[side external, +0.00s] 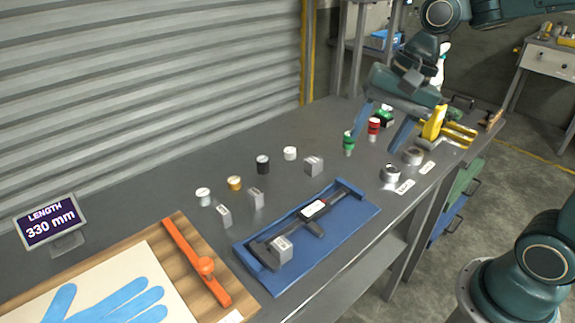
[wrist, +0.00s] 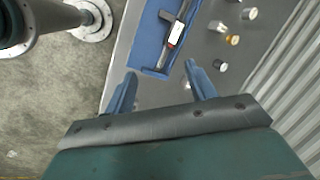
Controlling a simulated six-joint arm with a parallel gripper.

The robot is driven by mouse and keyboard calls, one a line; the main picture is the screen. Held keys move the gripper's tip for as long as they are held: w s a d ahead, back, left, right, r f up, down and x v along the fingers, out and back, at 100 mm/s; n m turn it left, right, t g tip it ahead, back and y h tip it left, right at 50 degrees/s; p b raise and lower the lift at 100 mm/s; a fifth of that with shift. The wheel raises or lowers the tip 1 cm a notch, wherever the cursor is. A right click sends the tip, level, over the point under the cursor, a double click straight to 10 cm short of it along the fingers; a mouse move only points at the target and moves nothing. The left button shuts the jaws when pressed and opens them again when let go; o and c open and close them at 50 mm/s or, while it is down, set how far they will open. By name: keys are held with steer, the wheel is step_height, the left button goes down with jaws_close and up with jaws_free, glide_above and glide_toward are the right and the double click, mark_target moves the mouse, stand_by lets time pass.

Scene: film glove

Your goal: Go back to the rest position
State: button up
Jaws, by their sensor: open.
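My gripper (side external: 381,130) is in the air above the far right part of the grey bench in the side external view. Its two blue fingers are spread apart with nothing seen between them. In the wrist view my gripper (wrist: 163,82) shows the same wide gap, with bench and part of the blue tray beyond the fingertips. The green-topped small cylinder (side external: 348,143) and red cylinder (side external: 374,128) appear near the fingers in the side view. I cannot tell the exact height of the fingers above the bench.
A blue tray (side external: 350,236) holds a caliper (side external: 318,207) and a metal block (side external: 281,248). Several small cylinders and blocks stand behind it. Tape rolls (side external: 390,173), a yellow tool (side external: 434,123), a cutting board with an orange bar (side external: 196,262), a blue glove shape (side external: 115,302) and a "330 mm" display (side external: 51,222) are also on the bench.

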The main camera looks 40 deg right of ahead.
steer(key=s+d+r+n+t+h, duration=0.1)
steer(key=s+d+n+t+h, duration=0.1)
steer(key=s+n, duration=0.8)
steer(key=shift+s+d+r+t+h, duration=0.35)
steer(key=shift+s+d+t, duration=0.4)
steer(key=shift+s, duration=0.5)
